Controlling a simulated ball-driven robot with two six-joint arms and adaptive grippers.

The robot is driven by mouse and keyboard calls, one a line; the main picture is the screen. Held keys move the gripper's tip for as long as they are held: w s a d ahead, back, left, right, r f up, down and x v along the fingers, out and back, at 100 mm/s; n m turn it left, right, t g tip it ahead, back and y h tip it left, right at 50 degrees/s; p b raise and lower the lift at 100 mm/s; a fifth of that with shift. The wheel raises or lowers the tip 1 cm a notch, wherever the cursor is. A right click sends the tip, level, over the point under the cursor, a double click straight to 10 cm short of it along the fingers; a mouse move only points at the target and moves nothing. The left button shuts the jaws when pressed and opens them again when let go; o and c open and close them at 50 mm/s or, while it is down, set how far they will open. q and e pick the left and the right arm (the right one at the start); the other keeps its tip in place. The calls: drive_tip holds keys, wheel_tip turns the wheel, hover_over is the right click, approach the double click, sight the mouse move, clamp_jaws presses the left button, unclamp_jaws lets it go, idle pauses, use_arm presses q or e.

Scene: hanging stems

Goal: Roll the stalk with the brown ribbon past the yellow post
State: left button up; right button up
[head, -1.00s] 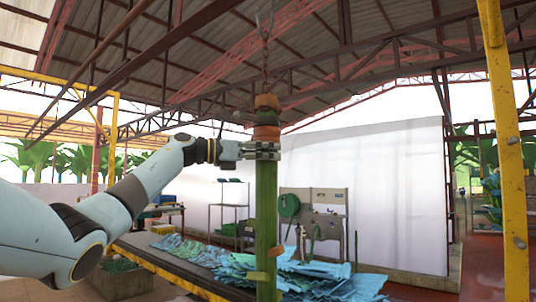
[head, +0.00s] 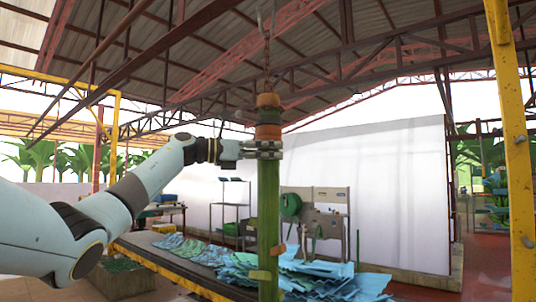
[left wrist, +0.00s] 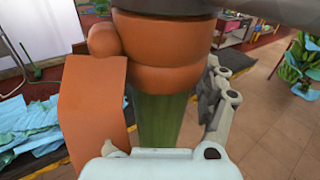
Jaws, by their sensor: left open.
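The stalk (head: 268,200) is a thick green stem that hangs upright from a chain and hook. A brown-orange ribbon (head: 268,115) is wrapped round its top; in the left wrist view the ribbon (left wrist: 160,50) shows a knot and a broad hanging tail. My left gripper (head: 264,150) is at the stalk just below the ribbon. Its fingers are open beside the stalk; one finger shows right of it in the left wrist view, and the other is largely hidden by the tail. The yellow post (head: 516,150) stands at the right, apart from the stalk. My right gripper is out of view.
A long table (head: 176,268) with blue sheets (head: 310,275) lies behind and below the stalk. A machine on a stand (head: 318,225) and a white wall (head: 390,190) are further back. Open reddish floor (head: 482,255) shows near the post.

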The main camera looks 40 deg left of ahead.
use_arm(q)
drive_tip(key=v, duration=1.2)
drive_tip(key=shift+f, duration=0.1)
